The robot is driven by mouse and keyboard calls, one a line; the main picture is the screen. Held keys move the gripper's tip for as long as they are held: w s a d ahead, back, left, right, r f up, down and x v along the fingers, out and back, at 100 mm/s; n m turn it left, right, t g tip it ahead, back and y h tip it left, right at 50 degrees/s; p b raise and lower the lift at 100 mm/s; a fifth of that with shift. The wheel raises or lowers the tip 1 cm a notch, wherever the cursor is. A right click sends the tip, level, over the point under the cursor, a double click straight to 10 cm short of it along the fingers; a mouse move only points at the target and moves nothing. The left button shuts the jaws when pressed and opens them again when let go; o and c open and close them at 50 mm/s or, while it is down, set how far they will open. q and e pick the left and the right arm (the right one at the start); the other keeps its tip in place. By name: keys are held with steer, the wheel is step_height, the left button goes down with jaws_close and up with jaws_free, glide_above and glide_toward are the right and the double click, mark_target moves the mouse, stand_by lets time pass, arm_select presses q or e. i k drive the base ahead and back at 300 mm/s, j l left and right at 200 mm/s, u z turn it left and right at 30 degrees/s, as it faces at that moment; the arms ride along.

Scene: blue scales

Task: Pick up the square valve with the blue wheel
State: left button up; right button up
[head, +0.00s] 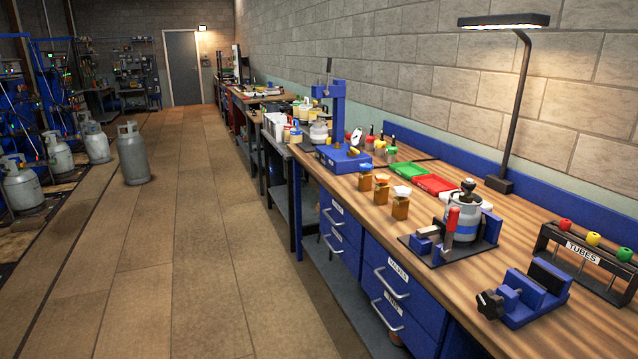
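Three small brass-orange pieces stand in a row near the front edge of the workbench: one at the back (365,180), one in the middle (381,190), and a front one (401,207) with a pale top. They are too small to tell whether any is a square valve. A blue scale (343,160) stands behind them, with a small yellow piece (354,152) on it. Neither of my grippers is in view.
A green tray (408,171) and a red tray (436,184) lie on the wooden bench. A grey cylinder (463,222) stands in a holder beside a red handle (451,219). A blue vise (525,293) and a tube rack (590,252) stand at right.

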mark_target(365, 177)
steer(key=i, duration=1.55)
steer(key=j, duration=0.05)
